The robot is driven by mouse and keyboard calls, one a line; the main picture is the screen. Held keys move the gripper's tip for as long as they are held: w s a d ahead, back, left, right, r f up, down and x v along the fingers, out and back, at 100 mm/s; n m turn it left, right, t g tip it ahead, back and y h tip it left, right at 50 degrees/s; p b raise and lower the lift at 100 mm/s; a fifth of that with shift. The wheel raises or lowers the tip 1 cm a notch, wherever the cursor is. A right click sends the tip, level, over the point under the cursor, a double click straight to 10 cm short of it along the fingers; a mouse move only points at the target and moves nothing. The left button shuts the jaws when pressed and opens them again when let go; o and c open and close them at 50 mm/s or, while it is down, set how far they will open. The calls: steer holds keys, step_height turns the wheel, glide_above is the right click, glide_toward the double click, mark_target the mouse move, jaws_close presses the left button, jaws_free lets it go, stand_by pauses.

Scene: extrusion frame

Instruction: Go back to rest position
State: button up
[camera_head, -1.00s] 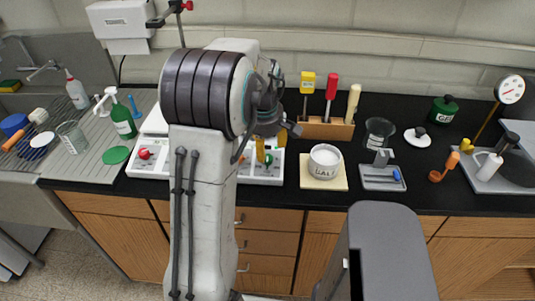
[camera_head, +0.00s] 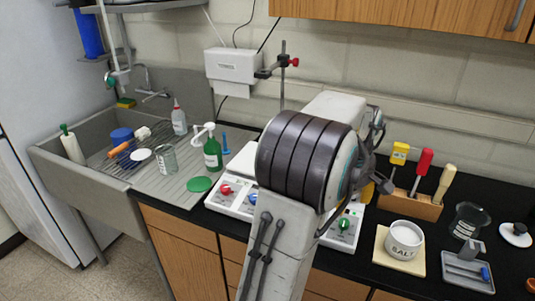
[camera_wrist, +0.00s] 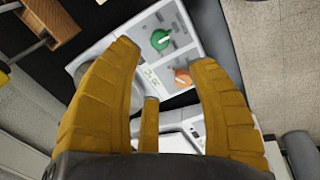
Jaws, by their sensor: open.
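My gripper (camera_wrist: 165,65) is open and empty in the wrist view, its yellow fingers spread. Beyond them lies a white control panel with a green knob (camera_wrist: 160,40) and an orange knob (camera_wrist: 182,77). In the head view my arm stands in front of the counter, and its bulky upper joint hides most of my gripper. A white device with a red knob (camera_head: 226,190) and a green knob (camera_head: 344,224) sits partly behind my arm.
A sink with a drainboard (camera_head: 172,188) is at left, with a green bottle (camera_head: 212,153) and a green disc (camera_head: 199,184). Right of my arm stand a wooden tool holder (camera_head: 412,205), a salt jar (camera_head: 404,240) on a pad, a grey tray (camera_head: 466,272) and a glass beaker (camera_head: 469,222).

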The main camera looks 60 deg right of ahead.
stand_by(0.4)
steer(key=a+f+m+y, duration=0.2)
steer(key=a+f+m, duration=0.4)
steer(key=m, duration=0.7)
steer(key=w+a+r+n+t, duration=0.1)
steer(key=w+a+n, duration=0.4)
steer(key=a, duration=0.7)
steer(key=w+a+r+n+t, duration=0.2)
steer(key=w+a+r+n, duration=0.2)
steer(key=w+a, duration=0.4)
steer(key=w+a+r+n+t, duration=0.1)
steer(key=w+a+n, duration=0.5)
steer(key=a, duration=1.1)
steer(key=shift+w+r+t, duration=0.3)
steer(key=shift+w+r, duration=0.35)
